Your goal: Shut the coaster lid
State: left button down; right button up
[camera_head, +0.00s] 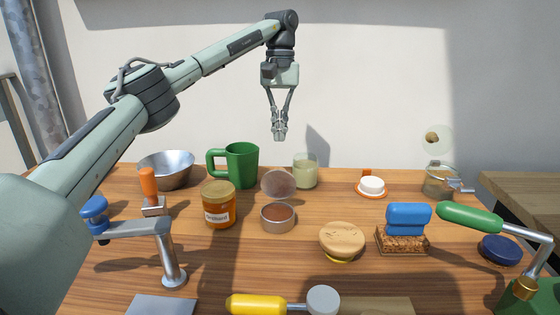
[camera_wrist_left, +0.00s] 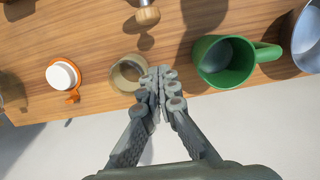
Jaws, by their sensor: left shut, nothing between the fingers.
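A low round tin (camera_head: 278,219) with brown contents stands mid-table in the head view. Its round greyish lid (camera_head: 279,183) stands open, upright at the tin's back edge. I take this as the coaster lid. My left gripper (camera_head: 280,136) is shut and empty, pointing down high above the back of the table, behind and above the lid and apart from it. In the left wrist view the shut fingers (camera_wrist_left: 161,75) show near a candle glass. A wooden knob at that view's top edge may belong to the lid; I cannot tell. My right gripper is not in view.
A green mug (camera_head: 241,165) and the candle glass (camera_head: 306,171) stand behind the tin. A honey jar (camera_head: 218,207) is at its left, a wooden-topped round thing (camera_head: 342,238) at its right front. An open glass jar (camera_head: 440,182) stands back right.

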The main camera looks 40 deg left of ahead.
aim_at(279, 178)
pick_arm(q)
jog(key=s+d+f, duration=0.2)
jog(key=s+f, duration=0.1)
jog(key=f, duration=0.2)
jog(key=shift+s+d+f, duration=0.2)
jog(key=shift+s+d, duration=0.05)
jog(key=shift+s, duration=0.15)
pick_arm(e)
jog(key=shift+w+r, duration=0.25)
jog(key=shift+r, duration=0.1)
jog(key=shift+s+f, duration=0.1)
